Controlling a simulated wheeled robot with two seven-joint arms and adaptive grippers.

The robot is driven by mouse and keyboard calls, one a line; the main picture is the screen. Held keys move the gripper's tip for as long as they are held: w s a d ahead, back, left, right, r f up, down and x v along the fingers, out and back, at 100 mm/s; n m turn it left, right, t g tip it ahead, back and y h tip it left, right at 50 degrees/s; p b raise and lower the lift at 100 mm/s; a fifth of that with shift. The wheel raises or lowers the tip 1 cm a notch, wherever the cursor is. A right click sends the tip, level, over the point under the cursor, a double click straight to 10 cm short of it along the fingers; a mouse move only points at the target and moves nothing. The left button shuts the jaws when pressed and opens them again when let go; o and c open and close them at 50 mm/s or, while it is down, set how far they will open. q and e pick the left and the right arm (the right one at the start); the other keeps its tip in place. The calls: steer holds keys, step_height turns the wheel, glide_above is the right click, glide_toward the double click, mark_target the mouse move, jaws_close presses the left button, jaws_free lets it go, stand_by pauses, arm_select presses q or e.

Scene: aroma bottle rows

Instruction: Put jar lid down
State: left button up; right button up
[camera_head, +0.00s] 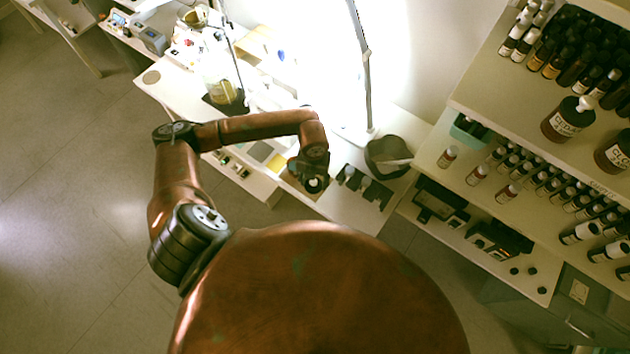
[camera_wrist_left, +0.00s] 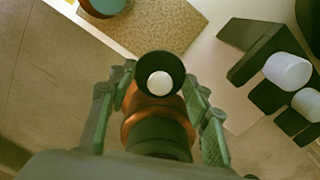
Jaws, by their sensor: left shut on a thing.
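My left gripper (camera_head: 312,183) is over the front edge of the white counter (camera_head: 345,208) in the head view. In the left wrist view, its two greenish fingers (camera_wrist_left: 159,80) are closed around a small round dark piece with a pale centre, which looks like the jar lid (camera_wrist_left: 160,74). The lid also shows as a dark ring at the gripper in the head view (camera_head: 314,185). It is held in the air, and what lies directly beneath it is partly hidden. My right gripper is not in view.
A speckled tan board (camera_wrist_left: 160,25) lies near the lid. A black holder with white-topped pieces (camera_wrist_left: 287,70) stands at right. A dark bowl-like vessel (camera_head: 388,158) is behind it. Shelves of bottles (camera_head: 500,190) rise at right. Glassware and a stand crowd the counter's back.

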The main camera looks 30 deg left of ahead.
arm_select(q)
steer(key=w+f, duration=0.1)
steer(key=f, duration=0.1)
steer(key=w+a+f, duration=0.1)
steer(key=w+f, duration=0.1)
steer(key=shift+a, duration=0.1)
steer(key=shift+w+f, duration=0.1)
steer(key=shift+f, duration=1.6)
steer(key=shift+f, duration=0.15)
steer(key=o, duration=0.9)
steer(key=shift+o, duration=0.3)
step_height(320, 180, up, 12)
steer(key=shift+r, duration=0.2)
